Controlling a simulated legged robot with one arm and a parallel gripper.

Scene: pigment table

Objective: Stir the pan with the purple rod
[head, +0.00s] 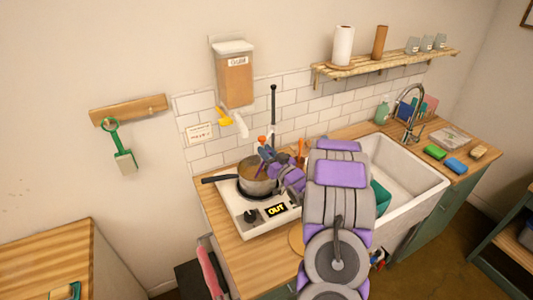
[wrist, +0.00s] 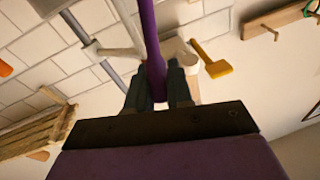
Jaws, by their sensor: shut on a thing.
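A silver saucepan (head: 258,185) with a black handle and brownish contents sits on a white hot plate (head: 236,212) at the left of the counter. The hot plate has a black knob and a display reading "OUT". My gripper (wrist: 158,88) is shut on the purple rod (wrist: 149,35), which runs between the fingers in the wrist view. In the head view my gripper is at the pan's far right side, partly hidden by my arm. I cannot tell there whether the rod's lower end is inside the pan.
A dark upright pole (head: 273,115) stands behind the pan. The white sink (head: 408,180) lies right of my arm. Bare counter (head: 215,190) shows left of the hot plate.

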